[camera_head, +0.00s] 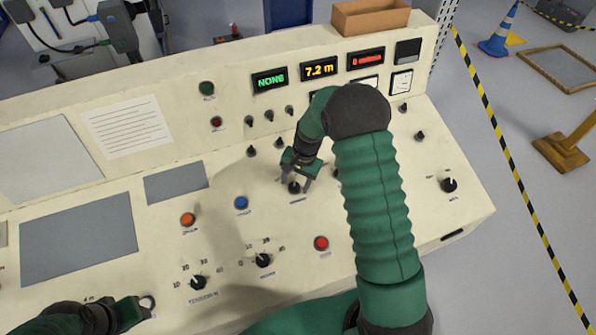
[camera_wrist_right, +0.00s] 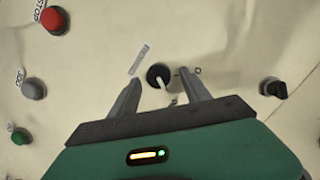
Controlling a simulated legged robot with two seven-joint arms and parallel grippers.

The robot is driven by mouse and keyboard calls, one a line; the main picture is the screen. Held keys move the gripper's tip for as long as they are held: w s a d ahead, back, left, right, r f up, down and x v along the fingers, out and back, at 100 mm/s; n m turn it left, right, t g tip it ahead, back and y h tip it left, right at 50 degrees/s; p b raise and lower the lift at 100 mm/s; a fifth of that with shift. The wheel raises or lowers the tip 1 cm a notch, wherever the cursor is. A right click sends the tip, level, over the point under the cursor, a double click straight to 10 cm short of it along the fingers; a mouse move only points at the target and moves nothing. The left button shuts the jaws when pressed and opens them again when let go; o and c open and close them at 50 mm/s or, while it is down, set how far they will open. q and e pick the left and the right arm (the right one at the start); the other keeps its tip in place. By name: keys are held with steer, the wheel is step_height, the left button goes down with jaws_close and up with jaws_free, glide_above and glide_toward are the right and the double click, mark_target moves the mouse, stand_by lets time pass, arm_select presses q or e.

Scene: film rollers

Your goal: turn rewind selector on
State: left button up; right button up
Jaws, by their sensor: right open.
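A black selector knob (camera_head: 294,187) with a light pointer sits on the sloped cream console. It also shows in the right wrist view as a round black knob (camera_wrist_right: 158,75), its pointer aimed down and slightly right. Its label is too small to read, so I cannot confirm it is the rewind selector. My right gripper (camera_head: 295,179) is above this knob. Its two fingers stand apart on either side of it, with visible gaps in the wrist view. My left gripper (camera_head: 147,303) is at the lower left edge, over the console front; its finger opening is unclear.
The console (camera_head: 110,230) carries a blue button (camera_head: 241,203), an orange button (camera_head: 188,219), a red button (camera_head: 321,243) and several other knobs. A green "NONE" display (camera_head: 269,79) and a "7.2 m" display (camera_head: 320,68) are on the back panel. My right arm hides part of the console.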

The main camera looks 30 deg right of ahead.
step_height(320, 180, up, 16)
steer(key=s+d+b, duration=0.1)
steer(key=d, duration=0.1)
steer(key=shift+s, duration=0.3)
steer(key=shift+f, duration=0.1)
